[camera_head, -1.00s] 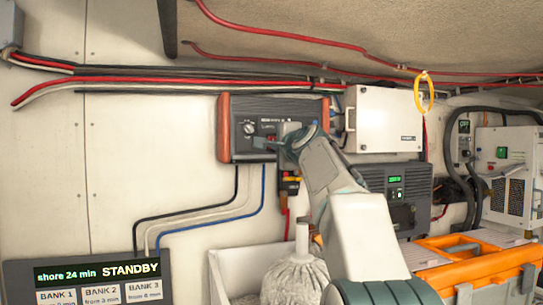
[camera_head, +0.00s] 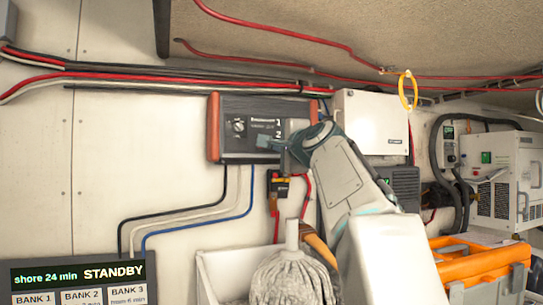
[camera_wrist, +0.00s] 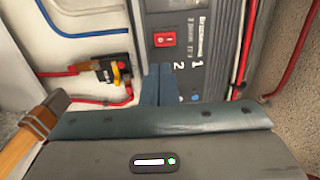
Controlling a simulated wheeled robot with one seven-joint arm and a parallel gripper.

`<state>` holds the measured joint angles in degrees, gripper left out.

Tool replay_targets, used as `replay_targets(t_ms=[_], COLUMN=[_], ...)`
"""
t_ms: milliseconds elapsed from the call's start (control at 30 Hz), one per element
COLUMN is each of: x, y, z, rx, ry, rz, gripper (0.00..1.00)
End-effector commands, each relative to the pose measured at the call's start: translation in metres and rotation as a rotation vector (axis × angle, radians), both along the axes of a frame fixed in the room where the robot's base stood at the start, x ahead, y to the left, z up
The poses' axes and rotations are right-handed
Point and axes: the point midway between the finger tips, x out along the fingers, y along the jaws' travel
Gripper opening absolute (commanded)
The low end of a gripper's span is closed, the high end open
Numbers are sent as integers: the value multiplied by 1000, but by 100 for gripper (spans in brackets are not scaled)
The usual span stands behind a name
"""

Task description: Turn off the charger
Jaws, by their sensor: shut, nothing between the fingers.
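The charger (camera_head: 228,145) is a dark wall box with orange-red side ends and a round knob (camera_head: 239,126) on its face. In the wrist view its dark panel (camera_wrist: 190,8) shows a red rocker switch (camera_wrist: 165,40), printed text and the numerals 1 and 2. I cannot tell which way the rocker is tipped. My gripper (camera_head: 272,144) is in front of the charger's lower right part and hides some of it. In the wrist view the fingers (camera_wrist: 160,68) are shut together and empty, with their tips just below the red switch. I cannot tell whether they touch the panel.
A white box (camera_head: 370,120) hangs right of the charger. A mop (camera_head: 290,275) stands in a white bin (camera_head: 208,275). A display panel (camera_head: 80,275) reads STANDBY. An orange toolbox (camera_head: 480,262) is at right.

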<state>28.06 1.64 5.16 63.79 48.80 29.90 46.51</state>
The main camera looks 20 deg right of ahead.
Motion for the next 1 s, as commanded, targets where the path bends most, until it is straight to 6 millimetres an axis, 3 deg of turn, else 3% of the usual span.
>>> replay_targets(t_ms=[100, 333, 1000], x=[-24, -50, -55], y=[3, 2, 2], z=[-4, -5, -4], rx=[-1, 1, 0], ry=[-2, -1, 0], rz=[2, 2, 2], gripper=[0, 0, 0])
